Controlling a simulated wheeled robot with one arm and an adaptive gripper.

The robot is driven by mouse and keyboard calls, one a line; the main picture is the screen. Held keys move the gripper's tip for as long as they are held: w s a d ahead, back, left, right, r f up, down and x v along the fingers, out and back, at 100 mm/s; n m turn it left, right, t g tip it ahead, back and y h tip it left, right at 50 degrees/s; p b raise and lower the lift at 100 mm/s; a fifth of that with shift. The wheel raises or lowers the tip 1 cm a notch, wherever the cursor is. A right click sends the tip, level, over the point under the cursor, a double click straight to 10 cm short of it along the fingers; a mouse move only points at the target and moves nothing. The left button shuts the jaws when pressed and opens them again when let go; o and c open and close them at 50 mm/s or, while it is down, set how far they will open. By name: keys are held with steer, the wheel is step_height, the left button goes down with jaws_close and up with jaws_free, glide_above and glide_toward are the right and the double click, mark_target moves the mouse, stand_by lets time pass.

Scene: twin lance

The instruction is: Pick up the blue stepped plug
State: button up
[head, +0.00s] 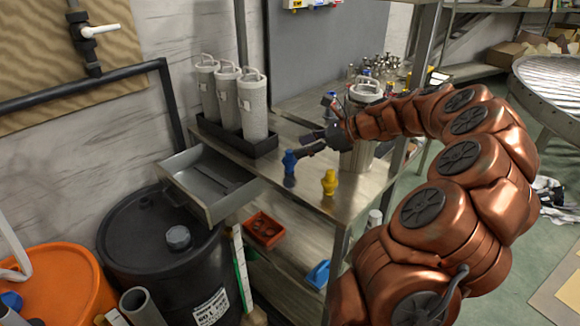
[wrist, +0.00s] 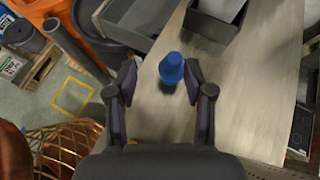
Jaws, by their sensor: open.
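The blue stepped plug (head: 289,163) stands upright on the metal bench, near its front left part. My gripper (head: 305,144) is at the end of the copper-coloured arm, just right of the plug in the head view. In the wrist view the blue plug (wrist: 171,69) lies ahead of the open fingers, nearer the right finger. My gripper (wrist: 160,90) is open with nothing held between the fingers. I cannot tell whether a finger touches the plug. A similar yellow plug (head: 329,182) stands on the bench to the right of the blue one.
A grey metal tray (head: 213,207) sits left of the bench, over a black drum (head: 150,262). White canisters (head: 252,105) stand in a black tray (head: 236,143) behind. A steel canister (head: 357,158) stands behind my gripper. A red bin (head: 264,231) is on the lower shelf.

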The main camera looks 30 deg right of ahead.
mark_target(290, 151)
steer(key=shift+m, duration=0.6)
steer(key=shift+w+a+f+p, duration=0.15)
steer(key=shift+w+a+f, duration=0.1)
steer(key=shift+w+f, duration=0.6)
steer(key=shift+w+a+f+p, duration=0.1)
steer(key=shift+w+a+f, duration=0.2)
steer(key=shift+w+f, duration=0.5)
steer(key=shift+w+a+f+p, duration=0.15)
steer(key=shift+w+a+f, duration=0.1)
steer(key=shift+w+f, duration=0.55)
steer(key=shift+w+r, duration=0.1)
steer(key=shift+r, duration=0.05)
jaws_close()
